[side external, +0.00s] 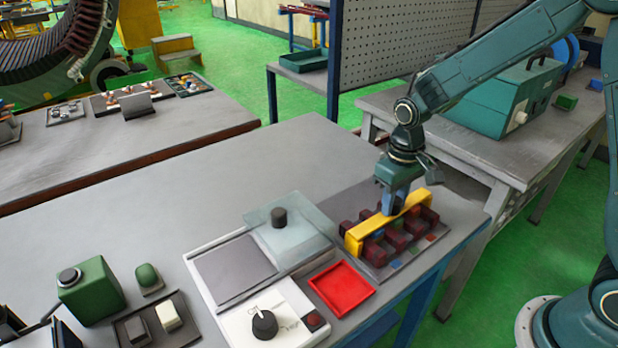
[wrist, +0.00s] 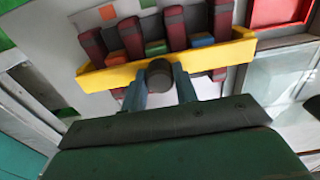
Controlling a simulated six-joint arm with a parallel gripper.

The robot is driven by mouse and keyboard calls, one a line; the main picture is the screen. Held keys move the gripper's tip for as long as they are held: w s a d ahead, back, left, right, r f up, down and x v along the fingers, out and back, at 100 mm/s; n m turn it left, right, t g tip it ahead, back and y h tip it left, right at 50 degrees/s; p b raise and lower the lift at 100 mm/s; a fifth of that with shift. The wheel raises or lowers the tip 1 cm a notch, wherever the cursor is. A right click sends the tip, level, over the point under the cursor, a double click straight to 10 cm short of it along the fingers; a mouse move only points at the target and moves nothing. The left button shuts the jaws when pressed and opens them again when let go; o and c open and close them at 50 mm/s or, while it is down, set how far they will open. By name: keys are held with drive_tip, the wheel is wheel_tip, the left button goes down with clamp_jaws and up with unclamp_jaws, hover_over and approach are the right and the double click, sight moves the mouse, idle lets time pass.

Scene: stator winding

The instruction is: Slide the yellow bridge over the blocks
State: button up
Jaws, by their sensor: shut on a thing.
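The yellow bridge (side external: 371,233) is a long bar with down-turned ends. It lies across the row of dark red blocks (side external: 394,240), towards their back side, in the side view. In the wrist view the bridge (wrist: 105,77) spans the picture, with the dark red blocks (wrist: 174,28) running out from under it. Smaller orange, green and blue blocks (wrist: 202,40) sit between them. My gripper (side external: 393,207) is over the bridge's middle. Its blue fingers are shut on the bridge's dark round knob (wrist: 160,74). I cannot tell whether the bridge touches the blocks.
The blocks stand on a grey base plate near the table's right edge. A red tray (side external: 342,287) lies just left of it, with a white dial unit (side external: 290,332) and a clear plate with a black knob (side external: 280,218) beyond. The table's back middle is clear.

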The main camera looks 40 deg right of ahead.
drive_tip(key=o, duration=0.5)
drive_tip(key=shift+s+f, duration=0.25)
drive_tip(key=shift+r, duration=0.1)
drive_tip(key=shift+o, duration=1.1)
drive_tip(key=shift+r, duration=0.15)
drive_tip(key=shift+w+r, duration=0.2)
drive_tip(key=shift+r, duration=2.7)
